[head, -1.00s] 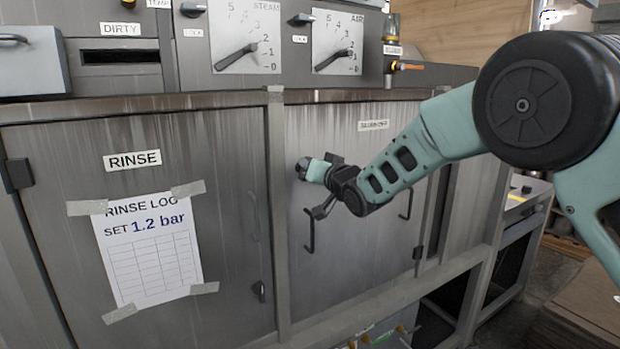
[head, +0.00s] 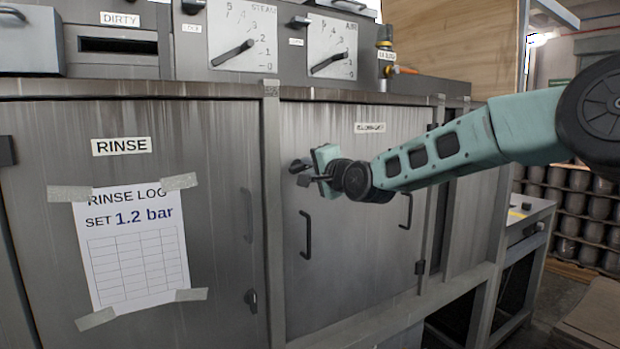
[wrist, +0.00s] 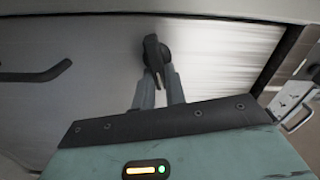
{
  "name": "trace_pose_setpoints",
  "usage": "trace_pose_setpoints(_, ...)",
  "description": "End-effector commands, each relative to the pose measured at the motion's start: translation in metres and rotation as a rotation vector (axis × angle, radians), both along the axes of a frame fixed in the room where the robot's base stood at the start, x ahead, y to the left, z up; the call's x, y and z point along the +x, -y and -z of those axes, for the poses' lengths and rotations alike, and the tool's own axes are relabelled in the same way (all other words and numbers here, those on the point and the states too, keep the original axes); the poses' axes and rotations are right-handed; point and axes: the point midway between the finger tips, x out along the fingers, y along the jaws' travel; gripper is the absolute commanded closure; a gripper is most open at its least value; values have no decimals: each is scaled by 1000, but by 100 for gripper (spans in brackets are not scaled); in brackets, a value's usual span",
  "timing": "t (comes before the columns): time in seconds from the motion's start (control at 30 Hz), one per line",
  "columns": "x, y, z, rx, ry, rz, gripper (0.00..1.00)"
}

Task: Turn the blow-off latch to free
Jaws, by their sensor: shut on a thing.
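The blow-off latch (head: 298,166) is a small dark turning handle near the upper left edge of the right-hand door (head: 345,215). The label on that door (head: 370,128) is too blurred to read surely. My gripper (head: 308,176) is at the latch, reaching in from the right. In the wrist view the dark latch (wrist: 153,48) has a round boss, and its lever points down between the fingertips of my gripper (wrist: 159,82). The fingers are shut on the lever. In the head view my gripper partly hides the latch.
A dark bar handle (head: 306,235) stands out below the latch, and another (head: 406,212) is farther right. The left door (head: 210,250) bears a RINSE label (head: 121,146), a taped log sheet (head: 130,250) and its own latch (head: 251,300). Gauges (head: 243,40) are above.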

Motion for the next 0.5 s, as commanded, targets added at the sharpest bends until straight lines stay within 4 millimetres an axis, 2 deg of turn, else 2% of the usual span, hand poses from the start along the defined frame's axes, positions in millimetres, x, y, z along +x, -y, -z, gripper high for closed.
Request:
trace_pose_setpoints(0.03, 1, 1, 5, 31, -19, 2, 100)
trace_pose_setpoints(0.5, 0, 0, 6, 210, -143, 0, 100)
